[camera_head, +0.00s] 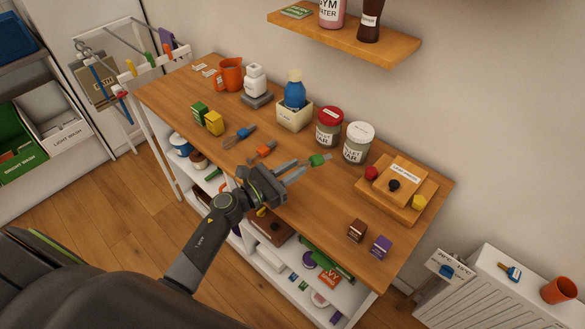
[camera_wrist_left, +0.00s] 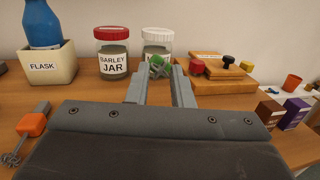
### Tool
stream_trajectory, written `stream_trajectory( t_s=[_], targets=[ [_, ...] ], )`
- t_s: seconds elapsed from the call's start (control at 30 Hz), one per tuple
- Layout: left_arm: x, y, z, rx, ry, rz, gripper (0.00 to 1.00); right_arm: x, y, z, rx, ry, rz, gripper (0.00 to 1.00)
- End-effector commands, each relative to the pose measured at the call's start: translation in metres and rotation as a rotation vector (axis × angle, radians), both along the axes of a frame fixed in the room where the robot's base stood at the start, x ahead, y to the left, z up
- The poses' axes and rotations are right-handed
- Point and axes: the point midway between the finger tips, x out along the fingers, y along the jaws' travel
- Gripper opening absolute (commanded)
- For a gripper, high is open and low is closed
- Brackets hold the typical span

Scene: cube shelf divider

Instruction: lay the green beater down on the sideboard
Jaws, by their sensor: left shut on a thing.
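The green beater (camera_head: 317,160) is at the tips of my left gripper (camera_head: 306,165), which is shut on it over the sideboard (camera_head: 308,196). In the left wrist view the green beater (camera_wrist_left: 158,61) shows between the fingertips (camera_wrist_left: 160,72), with a grey wire end. The gap between it and the sideboard top is hard to judge. The orange beater (camera_head: 262,151) and the blue beater (camera_head: 240,135) lie on the sideboard to the left of the gripper. My right gripper is not in view.
Behind the gripper stand the barley jar (camera_head: 328,130), a second jar (camera_head: 358,146) and a blue flask (camera_head: 294,92) in a cream holder. A wooden stand (camera_head: 410,210) with knobs is to the right. Small brown (camera_head: 357,231) and purple (camera_head: 380,247) boxes stand near the front edge.

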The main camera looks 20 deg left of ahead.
Motion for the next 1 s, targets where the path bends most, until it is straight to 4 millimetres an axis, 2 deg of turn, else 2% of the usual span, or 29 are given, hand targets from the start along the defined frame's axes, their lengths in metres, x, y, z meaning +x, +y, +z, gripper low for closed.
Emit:
stream_trajectory(
  t_s=[0.03, 0.5, 0.67, 1.0],
  targets=[
    [0.0, 0.0, -0.011, 0.0, 0.0, 0.0, 0.0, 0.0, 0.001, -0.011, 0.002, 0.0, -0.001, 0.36],
    [0.0, 0.0, -0.064, 0.0, -0.001, -0.001, 0.0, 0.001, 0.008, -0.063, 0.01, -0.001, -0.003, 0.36],
    [0.0, 0.0, -0.071, 0.0, -0.001, -0.001, 0.0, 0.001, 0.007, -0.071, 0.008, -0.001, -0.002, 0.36],
    [0.0, 0.0, -0.072, 0.0, 0.001, -0.001, 0.0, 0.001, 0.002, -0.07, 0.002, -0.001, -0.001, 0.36]
  ],
)
